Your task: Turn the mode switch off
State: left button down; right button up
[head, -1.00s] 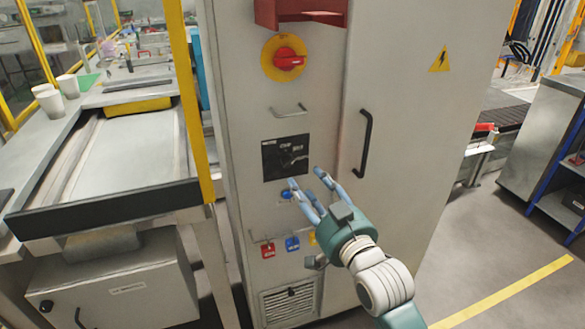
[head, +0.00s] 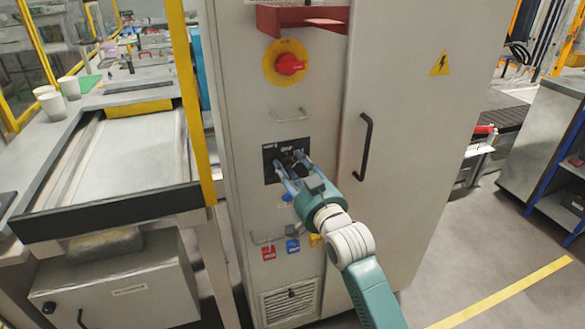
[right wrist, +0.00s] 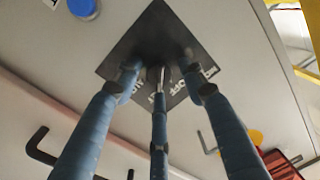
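The mode switch sits on a black square plate (head: 270,152) with white lettering on the front of the grey cabinet. In the right wrist view the plate (right wrist: 152,32) looks like a diamond, and "OFF" can be read at its right side. My right gripper (head: 288,168) is in front of the plate. Its blue fingers (right wrist: 158,78) are spread apart around the dark switch knob, which they largely hide. I cannot tell whether the fingertips touch the knob. The knob's angle is not clear. My left gripper is not in view.
Above the plate are a small handle (head: 289,120) and a red rotary switch on a yellow disc (head: 290,65). A red shelf (head: 300,18) juts out at the top. A black door handle (head: 363,145) is to the right. Coloured padlocks (head: 292,246) hang below.

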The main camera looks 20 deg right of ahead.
grip_shut()
jog(key=shift+r, duration=0.1)
